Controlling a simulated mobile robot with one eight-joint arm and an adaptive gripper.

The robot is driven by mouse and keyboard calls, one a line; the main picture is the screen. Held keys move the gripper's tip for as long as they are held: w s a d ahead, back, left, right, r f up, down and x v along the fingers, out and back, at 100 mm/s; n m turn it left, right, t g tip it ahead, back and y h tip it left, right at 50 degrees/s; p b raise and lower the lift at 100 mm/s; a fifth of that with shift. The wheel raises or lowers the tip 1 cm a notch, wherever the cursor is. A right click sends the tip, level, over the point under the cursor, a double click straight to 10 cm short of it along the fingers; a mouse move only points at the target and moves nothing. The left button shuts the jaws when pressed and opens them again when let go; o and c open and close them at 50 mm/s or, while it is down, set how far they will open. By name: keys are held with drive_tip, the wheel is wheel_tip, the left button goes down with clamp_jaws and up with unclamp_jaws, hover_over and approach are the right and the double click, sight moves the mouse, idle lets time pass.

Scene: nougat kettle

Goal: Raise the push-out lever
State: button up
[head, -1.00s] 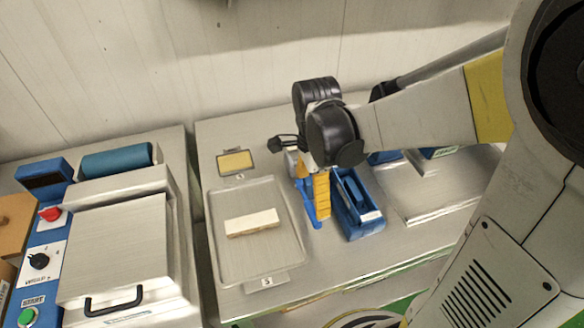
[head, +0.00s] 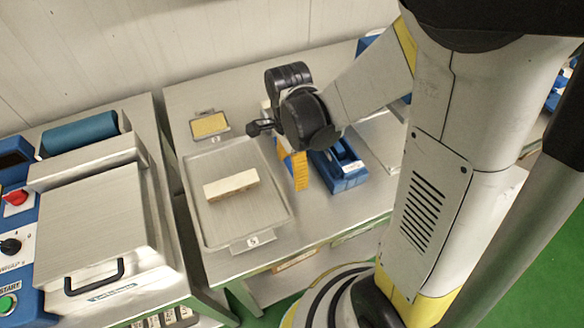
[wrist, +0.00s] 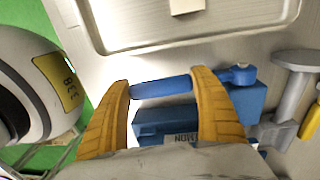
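A blue bar, seemingly the push-out lever (wrist: 160,88), lies across the gap between my fingers in the wrist view. Its right end passes behind the right finger to a round blue pivot (wrist: 240,75). It runs along the side of a blue box-shaped unit (head: 345,170), whose labelled face also shows in the wrist view (wrist: 170,124). My gripper (wrist: 162,77) is open, with one yellow finger near each side of the bar's visible length. I cannot tell whether either finger touches it. In the head view my wrist mostly hides the bar, and one yellow finger shows.
A metal tray (head: 215,224) with a pale slab (head: 231,186) lies left of the unit. A small framed yellow plate (head: 209,125) is behind it. A machine with a steel lid (head: 100,230) stands at left. A grey T-shaped piece (wrist: 293,85) is near the pivot.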

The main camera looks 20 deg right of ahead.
sight(290, 164)
drive_tip(key=shift+c, duration=0.6)
drive_tip(key=r+g, duration=0.2)
drive_tip(key=w+r+g, duration=0.1)
drive_tip(key=r+g, duration=0.1)
drive_tip(key=shift+w, duration=0.15)
drive_tip(key=o, duration=1.4)
drive_tip(key=shift+f, duration=0.1)
drive_tip(key=v, duration=1.2)
